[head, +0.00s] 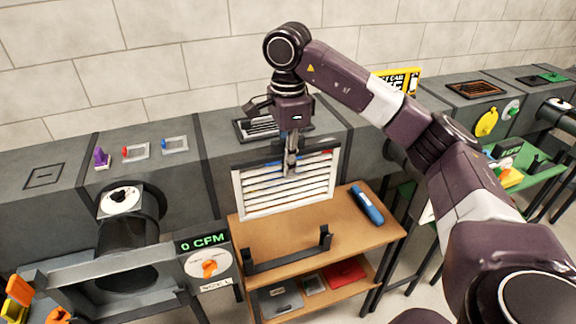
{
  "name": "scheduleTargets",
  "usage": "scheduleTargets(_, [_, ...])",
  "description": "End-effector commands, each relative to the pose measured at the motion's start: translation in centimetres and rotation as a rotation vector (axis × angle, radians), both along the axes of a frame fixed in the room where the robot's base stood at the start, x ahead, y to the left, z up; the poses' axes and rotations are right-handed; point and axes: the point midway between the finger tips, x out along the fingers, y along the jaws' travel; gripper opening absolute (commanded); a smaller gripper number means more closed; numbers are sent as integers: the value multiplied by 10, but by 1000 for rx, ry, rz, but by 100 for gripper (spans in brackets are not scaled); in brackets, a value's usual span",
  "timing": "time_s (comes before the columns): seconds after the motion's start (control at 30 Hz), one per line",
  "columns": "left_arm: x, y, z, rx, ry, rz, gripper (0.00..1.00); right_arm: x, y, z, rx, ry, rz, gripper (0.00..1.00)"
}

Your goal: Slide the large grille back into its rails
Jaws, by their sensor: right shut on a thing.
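The large grille (285,190), a white framed panel with slanted slats, hangs upright in front of the grey duct, above the wooden table. My right gripper (290,168) comes down from above and is shut on it near its upper middle. A dark edge shows behind the grille's top; the grille hides most of the duct front there, so I cannot tell whether it touches any rails. My left gripper is not in view.
The wooden table (352,232) holds a dark two-post bracket (290,255) and a blue cylinder (367,205). A dark slatted opening (258,128) is on the duct top. A 0 CFM panel (204,242) stands left. My right arm crosses the right side.

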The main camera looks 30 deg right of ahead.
Motion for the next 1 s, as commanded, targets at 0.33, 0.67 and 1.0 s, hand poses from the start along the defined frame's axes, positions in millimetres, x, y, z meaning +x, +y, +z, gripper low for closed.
scheduleTargets(0.33, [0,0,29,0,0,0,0,0,0,33,1,-2,-1,0])
scheduleTargets(0.67, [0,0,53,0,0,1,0,0,0,59,0,-1,-1,0])
scheduleTargets(1.0, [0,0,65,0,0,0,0,0,0,73,0,0,-1,0])
